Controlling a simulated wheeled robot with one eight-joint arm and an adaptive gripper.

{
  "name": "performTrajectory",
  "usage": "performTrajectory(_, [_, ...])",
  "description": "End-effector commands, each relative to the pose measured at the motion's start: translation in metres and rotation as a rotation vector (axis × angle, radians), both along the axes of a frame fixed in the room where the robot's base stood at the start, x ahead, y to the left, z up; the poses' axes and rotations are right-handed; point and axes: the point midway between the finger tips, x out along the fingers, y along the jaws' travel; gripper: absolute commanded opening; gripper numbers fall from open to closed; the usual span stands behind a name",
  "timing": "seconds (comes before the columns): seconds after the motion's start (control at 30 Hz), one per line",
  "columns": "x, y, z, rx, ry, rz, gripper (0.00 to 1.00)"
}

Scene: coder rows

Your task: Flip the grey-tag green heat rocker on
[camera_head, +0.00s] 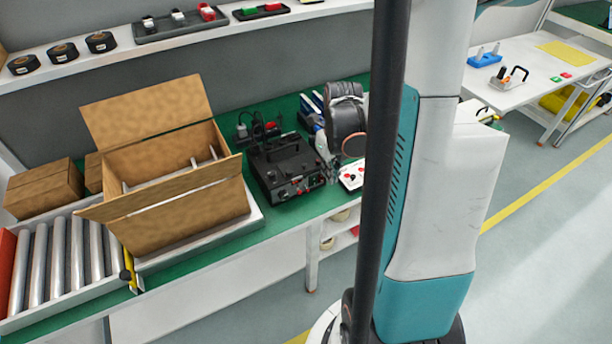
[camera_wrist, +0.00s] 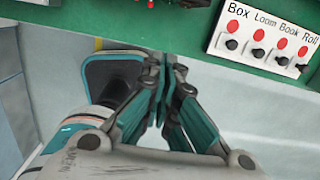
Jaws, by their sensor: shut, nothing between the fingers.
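The black coder machine (camera_head: 285,165) stands on the green bench top in the head view. Its front face carries small knobs and switches, too small there to tell a green rocker or a grey tag. My gripper (camera_head: 330,172) is beside the machine's right front corner, partly against the clutter behind it. In the wrist view my gripper (camera_wrist: 167,62) is shut and empty, its fingertips together near the green bench edge. A few dark parts and a red bit (camera_wrist: 190,3) are cut off at the top edge there.
A white panel (camera_wrist: 262,40) labelled Box, Loom, Book, Roll has red buttons and black switches, right of my fingers; it also shows in the head view (camera_head: 351,186). An open carton (camera_head: 190,215) stands left of the machine. A shelf (camera_head: 120,45) runs above.

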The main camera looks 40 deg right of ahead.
Motion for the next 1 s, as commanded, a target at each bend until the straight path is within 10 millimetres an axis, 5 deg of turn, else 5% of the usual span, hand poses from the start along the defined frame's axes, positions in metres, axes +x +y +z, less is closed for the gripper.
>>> performTrajectory(0.47, [-0.002,0.0,-0.008,0.0,0.001,-0.004,0.0])
performTrajectory(1.0, [0.007,-0.002,-0.106,0.0,0.001,-0.003,0.0])
